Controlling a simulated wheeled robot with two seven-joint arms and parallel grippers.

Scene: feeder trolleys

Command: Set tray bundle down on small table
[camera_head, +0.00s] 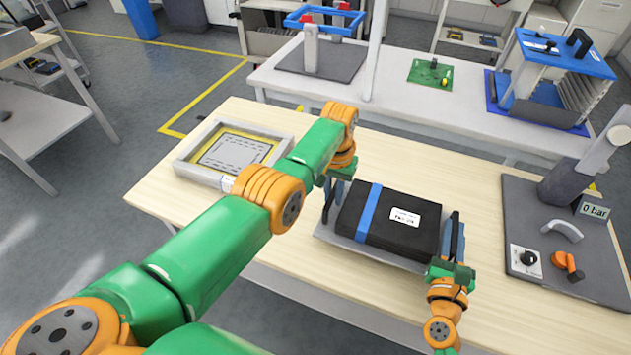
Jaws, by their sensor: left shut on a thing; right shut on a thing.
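The tray bundle (393,218) is a black block with a blue strap and a white label, lying on a grey tray (366,252). It is over the wooden-topped small table (500,318); I cannot tell whether the tray touches the tabletop. My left gripper (332,205) is at the bundle's left end, shut on the tray bundle. My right gripper (453,240) is at its right end, also shut on the tray bundle. The exact finger contact is partly hidden at both ends.
A grey frame with a yellow-bordered panel (232,152) lies on the table's left part. A grey board (600,235) with a gauge, handle and orange valve (567,264) stands on the right. Behind is a white bench (400,105) with a blue rack (565,55) and green board (430,73).

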